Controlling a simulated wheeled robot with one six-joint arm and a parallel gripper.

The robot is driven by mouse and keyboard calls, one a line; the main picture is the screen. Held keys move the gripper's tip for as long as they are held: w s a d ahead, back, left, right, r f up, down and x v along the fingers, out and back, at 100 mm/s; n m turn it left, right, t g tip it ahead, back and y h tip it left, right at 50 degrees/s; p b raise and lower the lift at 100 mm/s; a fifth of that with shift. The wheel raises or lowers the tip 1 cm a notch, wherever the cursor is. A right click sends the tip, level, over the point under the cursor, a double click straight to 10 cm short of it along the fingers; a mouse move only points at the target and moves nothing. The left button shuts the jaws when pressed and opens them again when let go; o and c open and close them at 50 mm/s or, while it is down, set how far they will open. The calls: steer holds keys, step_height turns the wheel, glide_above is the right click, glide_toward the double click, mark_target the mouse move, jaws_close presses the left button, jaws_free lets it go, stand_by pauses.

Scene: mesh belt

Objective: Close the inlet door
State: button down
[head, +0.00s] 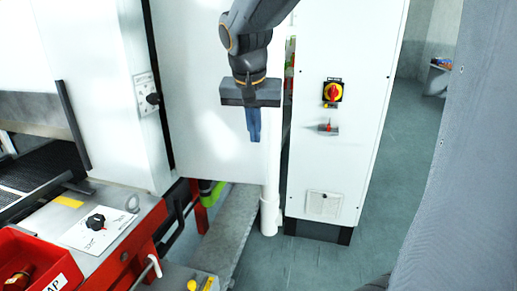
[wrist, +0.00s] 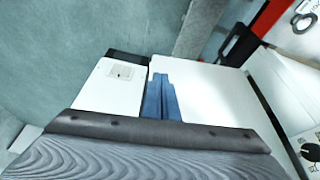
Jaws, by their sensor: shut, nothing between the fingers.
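My gripper (head: 254,138) hangs down in front of a large white panel (head: 195,95), with its blue fingers shut and empty. The panel may be the inlet door; I cannot tell for sure. The panel also shows in the wrist view (wrist: 215,92), to the right of my blue fingers (wrist: 160,90). A gap seems to lie between the fingers and the panel, but contact cannot be judged. At the left, the mesh belt (head: 38,168) runs into a dark opening in the white machine, with a dark upright bar (head: 72,138) at its edge.
A white cabinet (head: 340,130) with a red and yellow switch (head: 333,93) stands right of my gripper. A white pipe (head: 270,175) stands beside it. A red bin (head: 35,265) and a knob plate (head: 98,225) are at the lower left. Floor is clear right of the cabinet.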

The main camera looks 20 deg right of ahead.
mark_target(260, 149)
steer(key=p+x, duration=0.1)
steer(key=x, duration=0.2)
steer(key=w+d+p+x, duration=0.1)
steer(key=x, duration=0.3)
steer(key=w+r+p+x, duration=0.1)
steer(key=x, duration=0.2)
steer(key=shift+d+f, duration=0.25)
steer(key=shift+f, duration=0.05)
steer(key=shift+w+d+f+p, duration=0.1)
steer(key=shift+w+d+p, duration=0.3)
steer(key=shift+w+p, duration=0.25)
steer(key=shift+w, duration=0.2)
